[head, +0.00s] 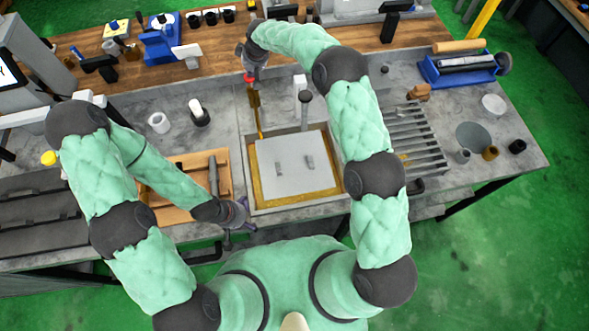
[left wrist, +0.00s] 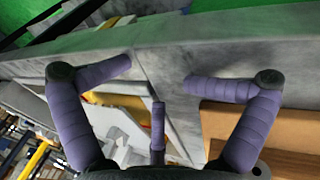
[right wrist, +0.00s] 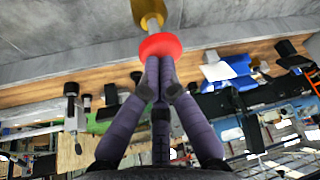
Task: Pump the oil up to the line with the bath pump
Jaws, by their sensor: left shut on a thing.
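The oil bath (head: 302,207) is a square grey basin at the middle of the bench, with yellow-brown oil showing around a pale plate (head: 290,165). The bath pump (head: 254,100) is brass with a red knob (head: 249,78) and stands at the bath's back left. My right gripper (head: 250,71) is shut, its fingertips together against the knob, as the right wrist view shows (right wrist: 160,46). The level line is not visible.
A wooden tray (head: 222,183) with a dark bar lies left of the bath. A white post and a dark-topped post (head: 305,110) stand behind it. A slatted grey rack (head: 412,140) is at the right. A blue tray (head: 470,75) sits at the far right.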

